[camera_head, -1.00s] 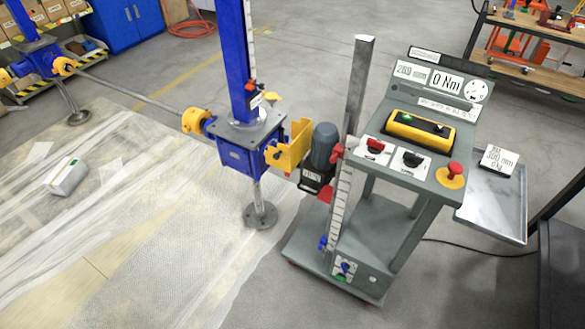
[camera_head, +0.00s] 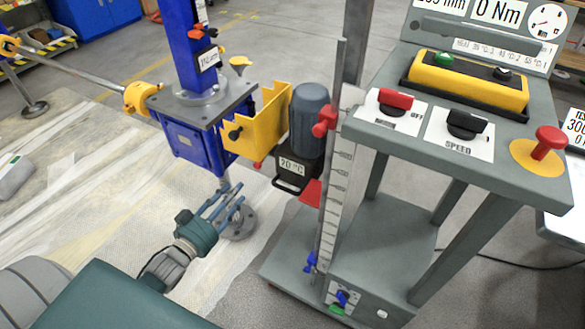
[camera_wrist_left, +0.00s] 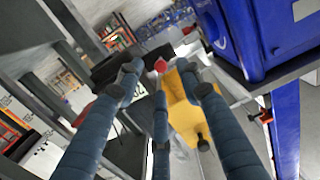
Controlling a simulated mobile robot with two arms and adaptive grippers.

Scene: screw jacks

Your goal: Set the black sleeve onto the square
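I cannot make out a black sleeve or a bare square for certain in either view. The blue screw jack (camera_head: 185,145) stands left of centre, with an open-topped yellow guard (camera_head: 262,128) on its right side. A grey motor (camera_head: 310,120) with a black lower body (camera_head: 290,172) is right of the guard. My left gripper (camera_head: 232,194) is below the jack, near the round foot plate, with its fingers spread and nothing visible between them. In the left wrist view, its fingers (camera_wrist_left: 165,85) point towards the yellow guard (camera_wrist_left: 190,120) and blue housing (camera_wrist_left: 250,40). My right gripper is out of view.
The grey control stand (camera_head: 390,230) carries a red switch (camera_head: 395,98), a black speed knob (camera_head: 467,125) and a red stop button (camera_head: 549,140). A shaft (camera_head: 75,75) runs left from the jack. The wrapped floor sheet (camera_head: 85,190) lies left.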

